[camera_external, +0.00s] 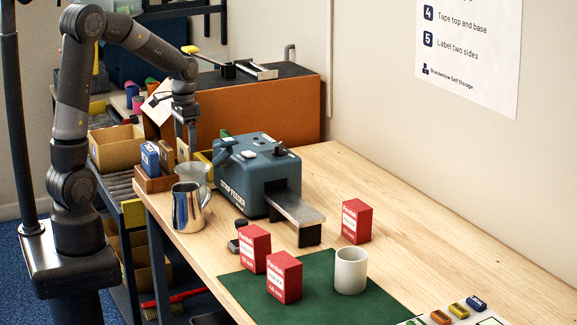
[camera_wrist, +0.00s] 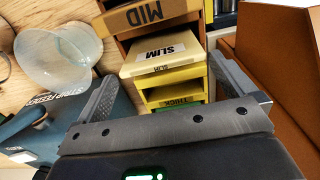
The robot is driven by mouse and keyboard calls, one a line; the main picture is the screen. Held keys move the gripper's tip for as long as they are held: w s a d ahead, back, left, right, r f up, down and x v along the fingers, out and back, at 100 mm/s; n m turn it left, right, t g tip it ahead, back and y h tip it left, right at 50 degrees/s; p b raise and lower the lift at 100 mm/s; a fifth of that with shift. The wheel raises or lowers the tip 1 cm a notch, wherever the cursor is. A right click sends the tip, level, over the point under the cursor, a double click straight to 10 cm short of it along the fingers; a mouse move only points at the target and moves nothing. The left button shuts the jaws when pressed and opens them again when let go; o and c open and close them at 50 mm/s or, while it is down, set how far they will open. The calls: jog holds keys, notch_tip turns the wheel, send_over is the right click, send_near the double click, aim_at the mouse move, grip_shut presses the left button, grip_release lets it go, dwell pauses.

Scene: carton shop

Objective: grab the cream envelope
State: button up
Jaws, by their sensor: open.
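The cream envelope (camera_wrist: 160,55) appears to be the pale slab marked SLIM in the wrist view. It stands in an orange-brown rack (camera_external: 154,184) between a brown MID piece (camera_wrist: 150,16) and yellow pieces, one marked THICK (camera_wrist: 175,99). My gripper (camera_wrist: 163,75) is open, with one finger left and one right of the row. The cream envelope is between or just beyond the fingertips; I cannot tell the depth, and no contact shows. In the external view my gripper (camera_external: 187,142) points down over the rack; the envelope is hard to single out there.
A blue strip feeder (camera_external: 258,178) stands close right of the rack. A glass bowl (camera_wrist: 62,55) and a steel jug (camera_external: 188,207) stand in front. An orange-brown cabinet (camera_external: 262,112) is behind. Red boxes (camera_external: 284,277) and a white mug (camera_external: 350,270) are farther right.

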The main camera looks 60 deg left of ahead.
aim_at(187, 152)
jog(key=f, duration=0.4)
jog(key=shift+s+a, duration=0.15)
jog(key=shift+s, duration=0.25)
jog(key=shift+f, duration=0.45)
jog(key=shift+c, duration=0.6)
jog(key=c, duration=0.6)
